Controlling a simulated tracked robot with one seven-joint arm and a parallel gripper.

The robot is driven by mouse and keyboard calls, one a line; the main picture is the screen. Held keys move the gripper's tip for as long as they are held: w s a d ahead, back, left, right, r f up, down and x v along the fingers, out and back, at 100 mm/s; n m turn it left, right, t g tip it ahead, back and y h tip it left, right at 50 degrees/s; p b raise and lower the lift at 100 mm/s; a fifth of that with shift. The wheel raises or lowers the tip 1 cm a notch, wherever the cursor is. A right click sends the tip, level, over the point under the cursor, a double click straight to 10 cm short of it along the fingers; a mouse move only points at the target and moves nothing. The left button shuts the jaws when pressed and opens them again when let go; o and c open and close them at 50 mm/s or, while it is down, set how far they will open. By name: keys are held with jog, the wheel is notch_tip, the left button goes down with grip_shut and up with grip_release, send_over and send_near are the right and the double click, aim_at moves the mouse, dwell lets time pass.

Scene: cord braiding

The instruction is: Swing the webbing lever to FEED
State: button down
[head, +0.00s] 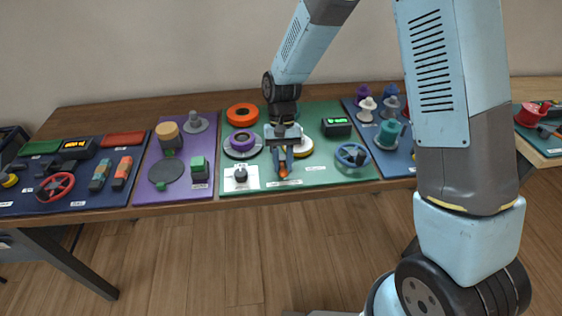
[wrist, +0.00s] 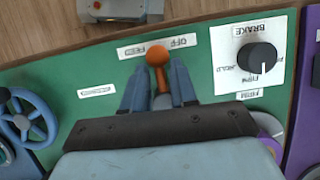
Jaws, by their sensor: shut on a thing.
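The webbing lever (wrist: 159,74) has an orange ball knob and stands on the green panel (wrist: 70,75). Its knob also shows in the head view (head: 284,174), near the panel's front edge. In the wrist view a white label (wrist: 128,51) lies just beyond the knob, upside down, with FEED at left and OFF at right. My gripper (wrist: 158,80) is shut on the lever, one blue-grey finger on each side. The lever's base is hidden by my gripper.
The black BRAKE knob (wrist: 257,57) on its white plate stands right of the lever in the wrist view. A blue handwheel (wrist: 22,118) is at left. In the head view an orange ring (head: 242,113) and a dark display (head: 336,127) stand farther back.

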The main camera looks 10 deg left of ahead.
jog(key=n, duration=0.2)
jog(key=d+n+h, duration=0.1)
jog(key=n, duration=0.1)
jog(key=n+t+h, duration=0.1)
jog(key=n, duration=0.1)
jog(key=shift+w+d, duration=0.3)
jog(key=shift+w, duration=0.1)
jog(key=shift+d+n, duration=0.1)
jog(key=shift+n, duration=0.3)
jog(key=c, duration=0.9)
grip_release()
jog(key=v, duration=1.3)
jog(key=shift+a+r, duration=0.3)
jog(key=shift+a, duration=0.1)
